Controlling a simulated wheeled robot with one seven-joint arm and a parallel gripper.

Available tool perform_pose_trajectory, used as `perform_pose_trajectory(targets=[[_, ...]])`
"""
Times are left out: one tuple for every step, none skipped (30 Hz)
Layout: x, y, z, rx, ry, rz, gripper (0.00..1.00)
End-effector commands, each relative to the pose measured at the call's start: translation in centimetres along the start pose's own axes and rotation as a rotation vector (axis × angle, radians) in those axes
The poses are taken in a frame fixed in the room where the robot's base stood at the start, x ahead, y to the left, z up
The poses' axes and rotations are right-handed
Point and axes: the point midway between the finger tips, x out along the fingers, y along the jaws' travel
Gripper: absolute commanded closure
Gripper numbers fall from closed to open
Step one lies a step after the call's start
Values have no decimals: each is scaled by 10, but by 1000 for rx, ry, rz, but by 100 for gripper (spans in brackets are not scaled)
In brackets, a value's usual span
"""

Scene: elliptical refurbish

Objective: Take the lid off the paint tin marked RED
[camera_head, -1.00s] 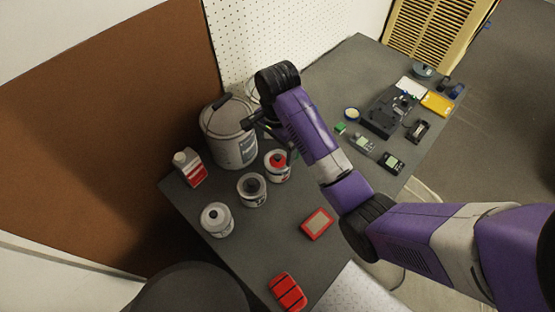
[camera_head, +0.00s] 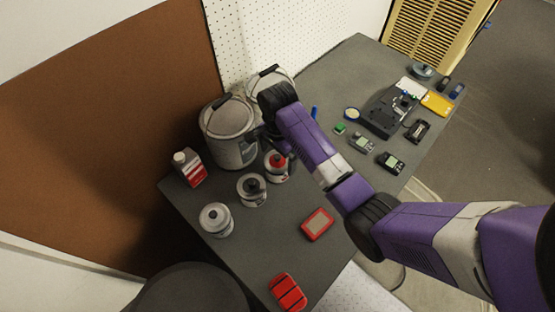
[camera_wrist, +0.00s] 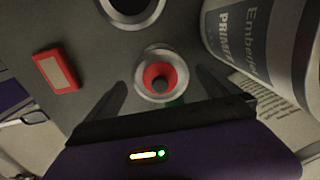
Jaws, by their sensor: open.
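The paint tin with the red top (camera_head: 277,168) stands upright on the dark table, at the right end of a row of small tins. Its lettering cannot be read. In the wrist view its red lid (camera_wrist: 150,72) shows from above, with a dark round knob in the middle and a pale rim around it. My gripper (camera_wrist: 161,90) is open and empty above this tin, one finger to each side of the lid in the picture. The fingers look apart from the lid; the remaining height is hard to tell. In the head view my wrist hides most of the fingers.
A dark-topped tin (camera_head: 252,190) and a white-topped tin (camera_head: 215,220) stand beside it. A large primer bucket (camera_head: 229,138) is close behind, with another bucket (camera_head: 268,82) farther back. A red framed pad (camera_head: 317,224) lies in front.

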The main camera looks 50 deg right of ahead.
Motion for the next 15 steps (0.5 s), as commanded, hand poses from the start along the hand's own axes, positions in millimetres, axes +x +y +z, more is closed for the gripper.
perform_pose_trajectory(targets=[[0,0,0,0,0,0,0],[0,0,0,0,0,0,0],[0,0,0,0,0,0,6],[0,0,0,0,0,0,12],[0,0,0,0,0,0,18],[0,0,0,0,0,0,26],[0,0,0,0,0,0,31],[0,0,0,0,0,0,37],[0,0,0,0,0,0,45],[0,0,0,0,0,0,51],[0,0,0,0,0,0,57],[0,0,0,0,0,0,60],[0,0,0,0,0,0,60],[0,0,0,0,0,0,60],[0,0,0,0,0,0,60]])
